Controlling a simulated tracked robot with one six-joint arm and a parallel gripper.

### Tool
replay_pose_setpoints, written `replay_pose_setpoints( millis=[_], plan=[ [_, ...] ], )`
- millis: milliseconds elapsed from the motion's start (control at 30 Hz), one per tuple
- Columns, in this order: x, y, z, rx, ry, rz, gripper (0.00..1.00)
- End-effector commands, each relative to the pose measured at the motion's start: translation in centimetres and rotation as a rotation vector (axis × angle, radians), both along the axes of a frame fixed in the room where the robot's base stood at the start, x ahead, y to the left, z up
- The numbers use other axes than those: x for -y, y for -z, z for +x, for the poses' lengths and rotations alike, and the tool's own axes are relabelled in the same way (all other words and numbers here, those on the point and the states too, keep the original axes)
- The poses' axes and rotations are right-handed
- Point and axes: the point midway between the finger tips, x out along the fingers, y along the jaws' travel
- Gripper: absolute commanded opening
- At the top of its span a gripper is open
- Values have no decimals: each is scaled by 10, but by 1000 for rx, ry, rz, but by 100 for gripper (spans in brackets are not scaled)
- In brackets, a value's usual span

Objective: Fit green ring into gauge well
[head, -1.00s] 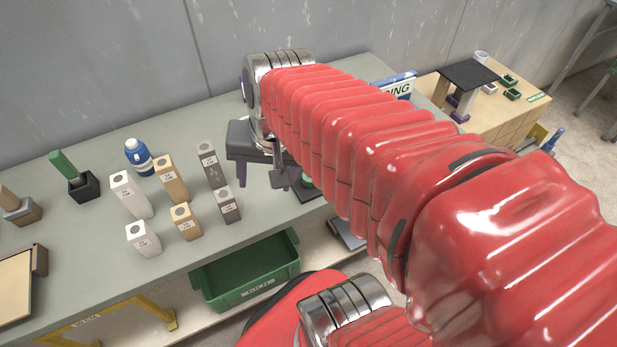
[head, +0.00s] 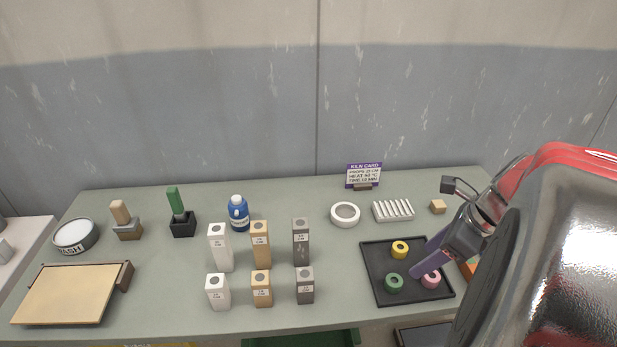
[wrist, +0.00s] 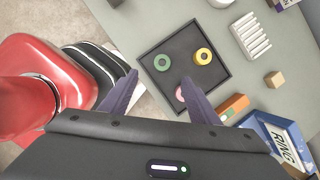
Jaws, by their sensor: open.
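The green ring (head: 394,283) lies flat at the front left of a black square tray (head: 372,273) on the bench. A yellow ring (head: 400,249) and a pink ring (head: 431,280) lie in the same tray. My gripper (wrist: 160,80) is open and empty, with purple fingers. In the wrist view its right fingertip overlaps the pink ring. In the head view the gripper hangs over the tray's right side. A blue-framed sign reading RING (wrist: 285,148) stands nearby; I cannot make out the gauge well.
A white round dish (head: 345,214), a ribbed white rack (head: 393,210) and a small wooden block (head: 437,206) stand behind the tray. Several labelled upright blocks (head: 261,245) stand to the left, with a blue bottle (head: 238,213). An orange block (wrist: 234,107) sits beside the tray.

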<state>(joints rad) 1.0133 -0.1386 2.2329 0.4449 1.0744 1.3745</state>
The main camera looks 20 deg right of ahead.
Motion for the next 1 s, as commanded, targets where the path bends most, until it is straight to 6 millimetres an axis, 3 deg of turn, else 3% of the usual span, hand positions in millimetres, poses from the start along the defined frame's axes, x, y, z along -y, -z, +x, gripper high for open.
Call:
replay_pose_setpoints(
  millis=[467, 1000],
  plan=[
    [3, 5, 0, 0, 31, 10, 56],
    [-10, 73, 24, 0, 32, 11, 56]
  ],
)
